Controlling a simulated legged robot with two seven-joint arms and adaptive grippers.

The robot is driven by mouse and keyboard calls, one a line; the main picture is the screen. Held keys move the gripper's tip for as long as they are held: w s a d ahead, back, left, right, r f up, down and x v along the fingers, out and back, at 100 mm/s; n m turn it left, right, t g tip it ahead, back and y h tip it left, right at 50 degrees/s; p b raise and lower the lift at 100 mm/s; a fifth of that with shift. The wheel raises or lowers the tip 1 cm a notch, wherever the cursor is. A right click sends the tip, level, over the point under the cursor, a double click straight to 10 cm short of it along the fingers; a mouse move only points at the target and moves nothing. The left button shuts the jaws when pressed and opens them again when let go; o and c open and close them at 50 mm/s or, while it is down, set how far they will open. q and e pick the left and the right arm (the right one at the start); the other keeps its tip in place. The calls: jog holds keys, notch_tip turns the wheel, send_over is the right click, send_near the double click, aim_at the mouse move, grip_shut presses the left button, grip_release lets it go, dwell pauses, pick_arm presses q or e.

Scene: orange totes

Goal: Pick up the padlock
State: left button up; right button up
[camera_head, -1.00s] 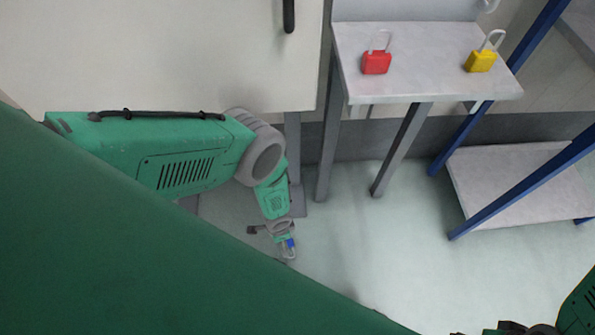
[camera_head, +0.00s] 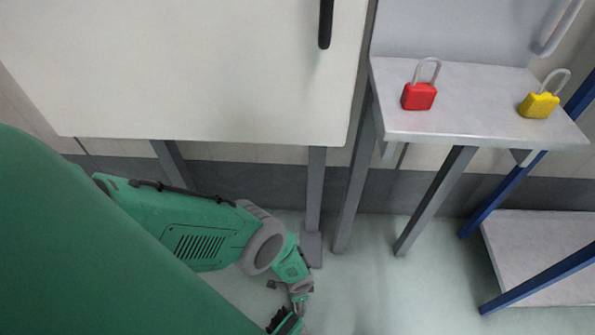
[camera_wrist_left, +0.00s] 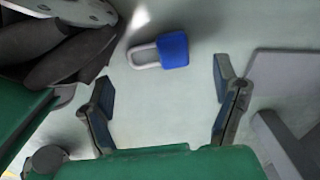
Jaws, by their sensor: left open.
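In the left wrist view a blue padlock (camera_wrist_left: 174,50) with a pale shackle lies against the pale floor, its shackle pointing left. My left gripper (camera_wrist_left: 162,72) is open, with one finger on each side of the view; the padlock shows beyond and between the fingertips, with gaps on both sides. In the head view my left gripper (camera_head: 299,298) is low, near the floor, and the blue padlock cannot be made out there. A red padlock (camera_head: 418,96) and a yellow padlock (camera_head: 538,105) stand on a grey table, far above my left gripper. My right gripper is not in view.
The grey table (camera_head: 470,125) stands at the right on metal legs. A white cabinet or panel (camera_head: 200,70) with a black handle fills the upper left. A blue-framed low shelf (camera_head: 545,250) is at the lower right. Floor (camera_head: 400,300) between them is clear.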

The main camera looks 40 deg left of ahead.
pick_arm(q)
jog(key=f+b, duration=0.1)
jog(key=f, duration=0.1)
jog(key=f+b, duration=0.2)
jog(key=shift+s+a+f, duration=0.1)
jog(key=shift+a+f, duration=0.1)
jog(key=shift+f, duration=0.2)
jog(key=shift+c, duration=0.5)
jog(key=shift+r, duration=0.1)
jog(key=c, duration=1.1)
notch_tip(320, 180, up, 10)
jog(key=p, duration=0.8)
